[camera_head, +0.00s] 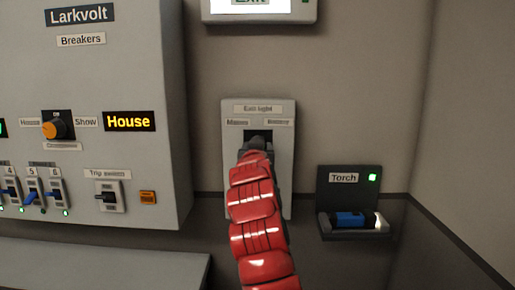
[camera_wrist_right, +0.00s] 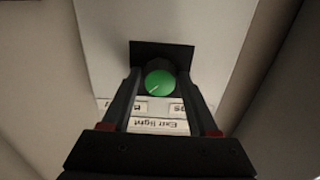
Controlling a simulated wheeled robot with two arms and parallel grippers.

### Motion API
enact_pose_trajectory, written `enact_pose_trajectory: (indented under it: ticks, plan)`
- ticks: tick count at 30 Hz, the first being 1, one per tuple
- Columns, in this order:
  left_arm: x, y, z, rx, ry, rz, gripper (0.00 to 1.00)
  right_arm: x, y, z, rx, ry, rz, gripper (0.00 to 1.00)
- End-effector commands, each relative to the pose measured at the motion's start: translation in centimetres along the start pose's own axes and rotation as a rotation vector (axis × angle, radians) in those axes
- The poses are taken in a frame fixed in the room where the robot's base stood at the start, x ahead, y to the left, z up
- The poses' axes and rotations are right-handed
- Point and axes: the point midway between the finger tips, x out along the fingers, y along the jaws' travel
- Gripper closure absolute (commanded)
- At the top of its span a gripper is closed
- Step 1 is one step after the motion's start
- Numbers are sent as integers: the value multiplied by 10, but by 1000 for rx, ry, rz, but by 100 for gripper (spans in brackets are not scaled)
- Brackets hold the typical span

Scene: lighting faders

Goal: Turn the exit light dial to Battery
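The exit light panel (camera_head: 287,170) is on the wall in the middle of the head view, with a Mains label on the left and a Battery label on the right. My red right arm covers its dial there. In the right wrist view, which shows the panel upside down, the green round dial (camera_wrist_right: 160,83) sits between the two fingers of my right gripper (camera_wrist_right: 160,75). The fingers are apart, one on each side of the dial, with what looks like a small gap. The dial's pale mark slants to the lower left, towards the partly hidden left label. My left gripper is not in view.
A Larkvolt breaker box (camera_head: 155,60) with switches and an orange knob (camera_head: 54,129) stands out at the left. A torch holder (camera_head: 348,190) is at the lower right. An exit sign (camera_head: 260,10) is above the panel.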

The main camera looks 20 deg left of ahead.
Motion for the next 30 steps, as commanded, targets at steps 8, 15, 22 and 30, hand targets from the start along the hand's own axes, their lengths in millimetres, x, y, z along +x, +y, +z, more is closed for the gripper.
enact_pose_trajectory:
  ticks: [8, 15, 22, 30]
  plan:
    - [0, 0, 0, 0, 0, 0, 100, 0, 0, -1, -1, 1, 0, 22]
    - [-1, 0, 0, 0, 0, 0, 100, -5, 0, 0, -1, 3, 0, 22]
    - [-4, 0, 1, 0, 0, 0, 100, -32, -1, -1, 2, 8, -3, 22]
    - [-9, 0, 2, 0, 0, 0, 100, -78, -2, -1, 1, 7, -3, 22]
